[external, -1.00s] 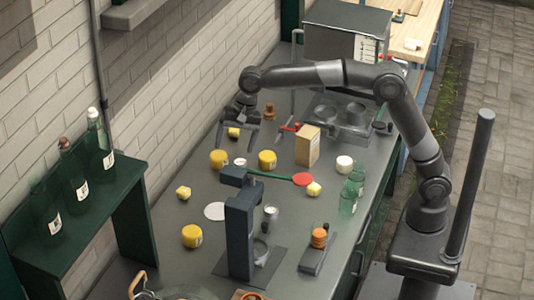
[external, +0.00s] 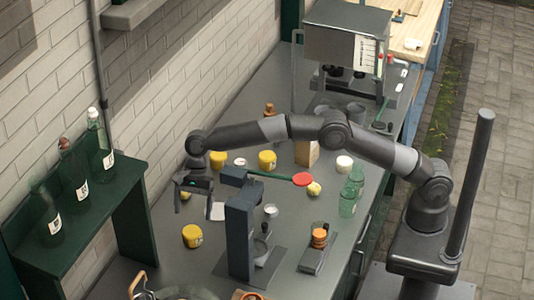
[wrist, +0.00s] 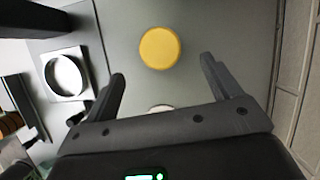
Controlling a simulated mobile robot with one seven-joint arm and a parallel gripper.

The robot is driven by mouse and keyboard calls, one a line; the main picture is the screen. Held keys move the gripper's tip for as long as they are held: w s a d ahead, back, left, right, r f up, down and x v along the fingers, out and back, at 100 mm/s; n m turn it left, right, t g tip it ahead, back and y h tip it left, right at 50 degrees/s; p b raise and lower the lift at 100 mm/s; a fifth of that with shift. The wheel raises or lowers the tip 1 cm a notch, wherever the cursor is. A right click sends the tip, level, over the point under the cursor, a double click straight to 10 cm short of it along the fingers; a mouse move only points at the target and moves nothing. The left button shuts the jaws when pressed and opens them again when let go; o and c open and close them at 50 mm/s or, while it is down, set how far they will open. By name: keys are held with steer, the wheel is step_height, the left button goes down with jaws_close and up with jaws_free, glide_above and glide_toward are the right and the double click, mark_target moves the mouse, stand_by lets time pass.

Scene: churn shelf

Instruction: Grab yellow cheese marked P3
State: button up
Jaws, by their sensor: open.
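A round yellow cheese (external: 192,236) stands on the grey counter at the front left, with a pale label on its side too small to read. In the wrist view a round yellow cheese (wrist: 160,48), seen from above, lies ahead of and between the fingers, apart from them. My gripper (external: 193,206) is open and empty, above the counter behind the front-left cheese; it also shows in the wrist view (wrist: 162,68). Two more round yellow cheeses, one at the left (external: 218,159) and one to its right (external: 267,160), stand farther back. No P3 mark is readable.
A dark press stand (external: 240,225) rises right of the front-left cheese. A red disc (external: 303,179) on a green handle extends from its top. The brick wall and a bottle shelf (external: 128,180) bound the left.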

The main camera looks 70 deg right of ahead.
mark_target(192, 231)
steer(key=x, duration=0.8)
steer(key=shift+c, duration=0.4)
steer(key=c, duration=1.1)
